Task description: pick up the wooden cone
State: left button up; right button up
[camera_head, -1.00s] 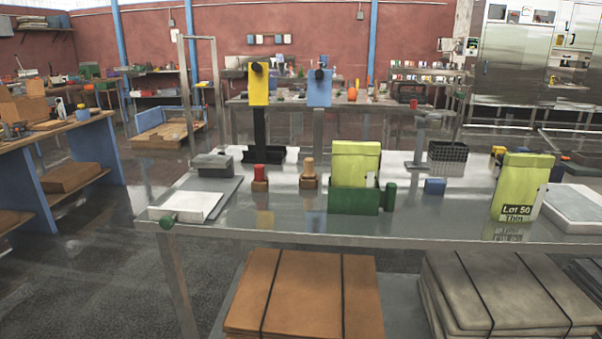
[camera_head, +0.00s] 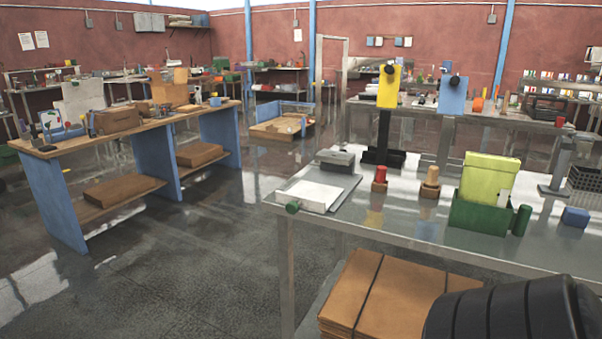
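A small light wooden piece with a rounded top (camera_head: 431,180) stands upright on the metal table, partly in a brown base. It looks like the wooden cone, though its exact shape is too small to be sure of. A red piece in a similar brown base (camera_head: 380,180) stands just left of it. Neither gripper is in view, and nothing touches the wooden piece.
The metal table (camera_head: 345,222) also holds a grey box (camera_head: 335,160), a green bin (camera_head: 477,217) with a yellow-green bag, and a blue block (camera_head: 575,217). A wooden workbench (camera_head: 70,154) stands left. Open floor lies between.

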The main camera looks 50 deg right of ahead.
aim_at(431, 182)
jog(key=u, duration=0.7)
jog(key=k, duration=1)
jog(key=z, duration=1.65)
